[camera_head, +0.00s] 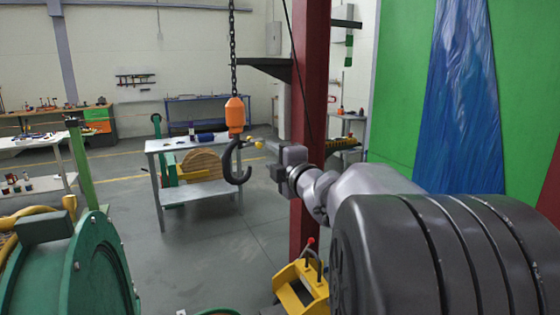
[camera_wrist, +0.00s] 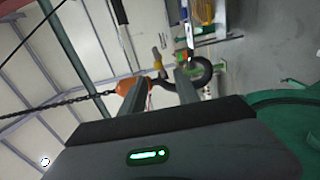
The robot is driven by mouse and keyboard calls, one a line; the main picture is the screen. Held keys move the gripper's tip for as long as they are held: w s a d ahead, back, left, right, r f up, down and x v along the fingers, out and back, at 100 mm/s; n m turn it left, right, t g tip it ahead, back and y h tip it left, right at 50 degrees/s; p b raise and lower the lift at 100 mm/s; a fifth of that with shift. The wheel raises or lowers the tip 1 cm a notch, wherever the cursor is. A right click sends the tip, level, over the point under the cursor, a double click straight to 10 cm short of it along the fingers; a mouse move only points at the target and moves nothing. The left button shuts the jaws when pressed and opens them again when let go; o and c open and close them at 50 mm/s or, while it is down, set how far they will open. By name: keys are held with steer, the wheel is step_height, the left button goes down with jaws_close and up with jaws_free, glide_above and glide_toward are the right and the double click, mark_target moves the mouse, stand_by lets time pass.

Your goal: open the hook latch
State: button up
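A black crane hook (camera_head: 236,165) hangs below an orange block (camera_head: 235,114). In the wrist view the hook (camera_wrist: 203,74) and the orange block (camera_wrist: 133,86) lie just beyond my fingers. A small piece with a yellow end (camera_wrist: 157,59) shows by the hook's throat; it may be the latch, but I cannot tell surely. My gripper (camera_head: 264,147) is just right of the hook in the head view. In the wrist view its two grey fingers (camera_wrist: 162,77) stand apart, with the hook's upper part seen between them. Whether they touch anything is unclear.
A chain (camera_head: 232,45) holds the block from above. A red column (camera_head: 309,90) stands behind my arm. A metal table (camera_head: 205,192) is behind the hook. A green machine wheel (camera_head: 85,272) is at lower left, and a yellow bracket (camera_head: 301,290) at bottom centre.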

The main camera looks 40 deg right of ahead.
steer(key=v, duration=0.4)
steer(key=shift+s, duration=0.2)
steer(key=shift+a, duration=0.1)
steer(key=s+a+f+m+g+y, duration=0.2)
steer(key=s+a+f+m+g, duration=0.2)
steer(key=a, duration=0.7)
steer(key=s+a+f+m+g+y, duration=0.2)
steer(key=s+a+f+m+g, duration=0.1)
steer(key=s+a+f+m, duration=0.6)
steer(key=s+a+f+m+g+y, duration=0.2)
steer(key=s+a+f+m+g, duration=0.2)
steer(key=s+a, duration=0.7)
step_height(320, 180, down, 3)
steer(key=shift+a+r+m+g+y, duration=0.1)
steer(key=shift+a+m+g+y, duration=0.2)
steer(key=shift+a+m, duration=0.9)
steer(key=shift+d, duration=0.1)
